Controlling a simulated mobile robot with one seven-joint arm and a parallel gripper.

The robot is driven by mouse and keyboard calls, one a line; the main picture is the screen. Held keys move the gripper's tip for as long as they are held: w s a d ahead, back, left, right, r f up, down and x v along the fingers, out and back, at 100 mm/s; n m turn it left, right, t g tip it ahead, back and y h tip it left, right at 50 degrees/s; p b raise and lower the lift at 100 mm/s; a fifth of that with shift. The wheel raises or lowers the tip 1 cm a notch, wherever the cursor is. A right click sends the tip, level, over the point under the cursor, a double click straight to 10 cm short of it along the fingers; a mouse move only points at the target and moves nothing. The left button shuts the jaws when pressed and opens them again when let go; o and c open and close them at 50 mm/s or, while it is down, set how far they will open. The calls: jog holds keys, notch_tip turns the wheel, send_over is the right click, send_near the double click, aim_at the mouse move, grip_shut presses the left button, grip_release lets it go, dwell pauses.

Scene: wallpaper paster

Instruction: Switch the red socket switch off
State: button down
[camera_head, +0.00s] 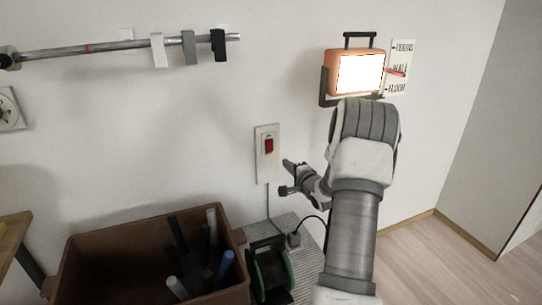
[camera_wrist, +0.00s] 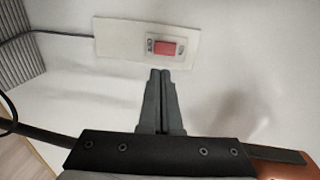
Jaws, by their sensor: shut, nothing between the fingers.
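The red switch (camera_head: 269,145) sits in a pale wall plate (camera_head: 262,170) on the white wall, centre of the head view. In the wrist view the red switch (camera_wrist: 166,48) is near the top, right of the middle of its plate (camera_wrist: 115,38). Small marks flank the switch, too blurred to read surely. My gripper (camera_head: 285,176) is just right of and below the plate in the head view. In the wrist view my gripper (camera_wrist: 160,72) is shut and empty, its fingertips pointing at the plate's edge beside the switch. A gap or touch there cannot be told.
A lit orange work lamp (camera_head: 358,72) hangs on the wall above my arm. A brown bin (camera_head: 100,262) with several rolls stands below left, beside a green and black reel (camera_head: 270,272). A rail (camera_head: 100,50) with hooks is upper left. A cord runs down from the plate.

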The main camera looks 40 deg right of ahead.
jog(key=shift+f, duration=0.15)
jog(key=b, duration=0.3)
send_near(269, 148)
jog(key=x, duration=0.7)
jog(key=shift+s+f, duration=0.1)
jog(key=shift+f, duration=0.1)
dwell(0.3)
jog(key=shift+f+b, duration=0.35)
jog(key=shift+b, duration=0.3)
jog(key=shift+r+t, duration=0.25)
jog(key=shift+t, duration=0.15)
jog(key=shift+r, duration=0.1)
jog(key=shift+w, duration=0.25)
